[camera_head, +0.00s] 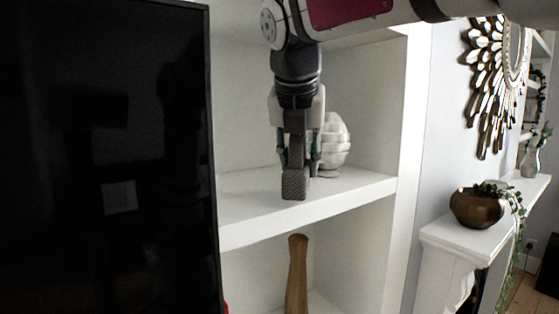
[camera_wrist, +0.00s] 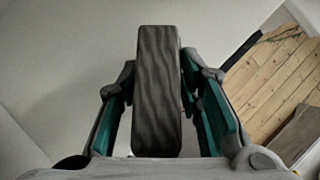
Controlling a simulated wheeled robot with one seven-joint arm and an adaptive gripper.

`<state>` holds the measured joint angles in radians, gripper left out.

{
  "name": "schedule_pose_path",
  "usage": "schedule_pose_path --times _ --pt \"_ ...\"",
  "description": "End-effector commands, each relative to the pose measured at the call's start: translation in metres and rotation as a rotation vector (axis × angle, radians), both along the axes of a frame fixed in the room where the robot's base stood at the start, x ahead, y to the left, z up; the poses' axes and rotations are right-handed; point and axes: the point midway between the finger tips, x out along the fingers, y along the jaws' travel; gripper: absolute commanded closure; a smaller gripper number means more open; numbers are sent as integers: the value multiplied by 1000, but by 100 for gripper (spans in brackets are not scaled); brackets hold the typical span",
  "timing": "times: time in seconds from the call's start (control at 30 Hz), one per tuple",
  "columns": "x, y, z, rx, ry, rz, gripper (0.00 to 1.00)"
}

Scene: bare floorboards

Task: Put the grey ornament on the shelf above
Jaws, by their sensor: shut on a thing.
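The grey ornament (camera_head: 295,184) is a dark grey block with a wavy grain. My gripper (camera_head: 298,160) points down and is shut on it. In the wrist view the ornament (camera_wrist: 158,90) stands between the two green-lined fingers of my gripper (camera_wrist: 160,105). In the head view its lower end is over the middle white shelf (camera_head: 255,207), near the front edge. I cannot tell whether it touches the shelf. Part of a higher shelf (camera_head: 375,36) shows at the top, partly hidden behind my arm.
A white ribbed ornament (camera_head: 335,145) stands on the middle shelf just behind and right of my gripper. A brown wooden object (camera_head: 297,275) stands in the compartment below. A large black screen (camera_head: 105,160) blocks the left. The shelf's left part is clear.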

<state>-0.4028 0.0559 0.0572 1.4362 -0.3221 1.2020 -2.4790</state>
Motion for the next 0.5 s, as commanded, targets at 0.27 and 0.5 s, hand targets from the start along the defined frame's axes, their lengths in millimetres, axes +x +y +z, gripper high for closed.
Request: schedule_pose_path --times 0.27,0.5 --pt "3 19 0 0 1 1 100" --pt "5 45 -6 -3 3 -1 100"
